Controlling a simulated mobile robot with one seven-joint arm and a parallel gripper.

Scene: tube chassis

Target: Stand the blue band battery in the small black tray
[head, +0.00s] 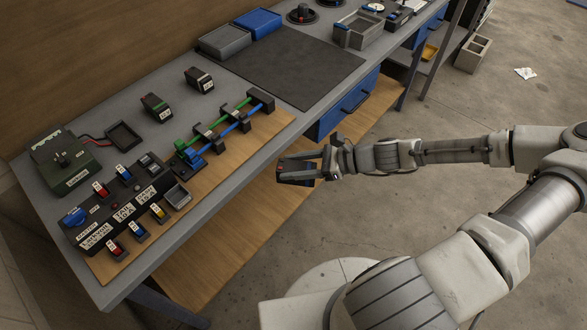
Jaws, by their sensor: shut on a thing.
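My gripper (318,165) is shut on a dark box-shaped battery (296,170). It holds the battery out in the air past the front edge of the bench, over the lower wooden shelf. The battery looks to lie on its side; its band colour is too small to make out. No other battery with a blue band shows on the bench. The small black tray (124,136) lies empty on the bench at the left, next to the green charger box (65,160). My gripper is well to the right of the tray, apart from it.
Two batteries stand at the back, one with a green band (156,107) and one with a pale label (199,79). A switch panel (125,210) and a rig of green and blue rods (225,128) lie along the front edge. The dark mat (290,65) is clear.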

